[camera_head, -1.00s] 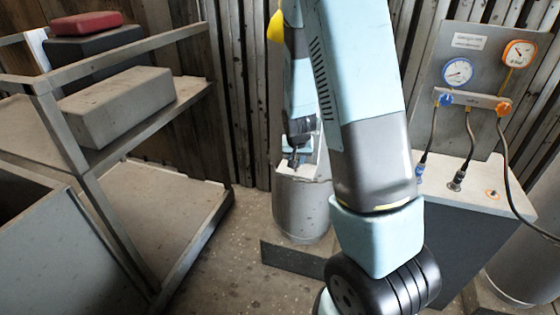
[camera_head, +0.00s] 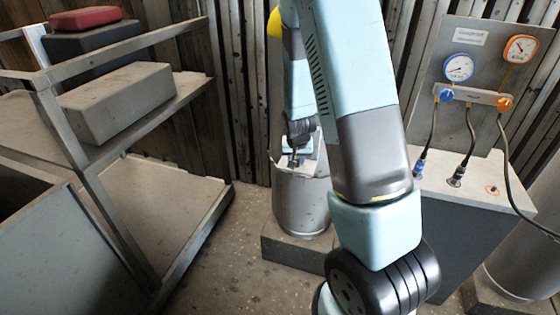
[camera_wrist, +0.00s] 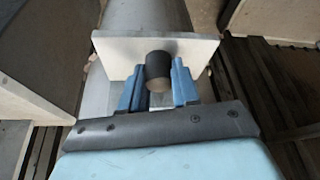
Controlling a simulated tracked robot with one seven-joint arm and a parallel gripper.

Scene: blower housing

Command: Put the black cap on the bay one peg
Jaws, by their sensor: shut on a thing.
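In the wrist view, the black cap (camera_wrist: 158,66) is a short dark cylinder with a paler end facing the camera. It sits between the blue fingers of my gripper (camera_wrist: 158,92), which is shut on it. A pale flat plate (camera_wrist: 115,56) lies just beyond the cap; I cannot tell whether they touch. In the head view, my gripper (camera_head: 295,160) is small, over the top of a grey cylindrical housing (camera_head: 302,205). The cap cannot be made out there. I cannot make out the bay one peg in either view.
A metal shelf rack (camera_head: 75,140) with a grey box (camera_head: 118,102) stands at left. A bench (camera_head: 480,195) with a gauge panel (camera_head: 485,60) and hoses stands at right. The housing rests on a dark plinth (camera_head: 290,250). Floor between rack and plinth is clear.

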